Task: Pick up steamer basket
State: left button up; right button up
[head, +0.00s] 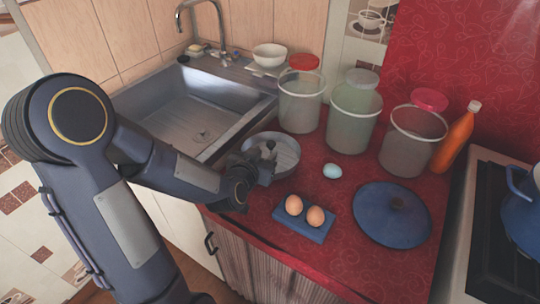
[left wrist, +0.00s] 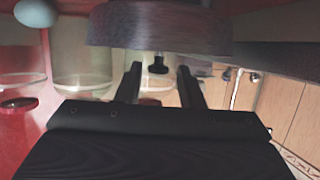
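The steamer basket (head: 287,152) is a round, shallow, grey metal dish on the red counter beside the sink. My left gripper (head: 264,158) is at its near left side, reaching over the rim. In the left wrist view, which looks upside down, the basket's dark side (left wrist: 160,28) fills the top. A small black knob (left wrist: 158,66) shows between the two separated fingers of my left gripper (left wrist: 159,72). The fingers look open; I cannot tell whether they touch the knob. My right gripper is not in view.
Two brown eggs on a blue tray (head: 290,225) lie in front of the basket. A pale blue egg (head: 332,171) and a blue lid (head: 375,222) are to the right. Clear jars (head: 300,112) stand behind. The sink (head: 190,105) is to the left.

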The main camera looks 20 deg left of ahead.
aim_at(270, 149)
pick_arm(q)
jog(key=x, duration=0.4)
jog(key=shift+f, duration=0.25)
jog(key=shift+c, duration=0.4)
jog(key=shift+r, duration=0.1)
grip_shut()
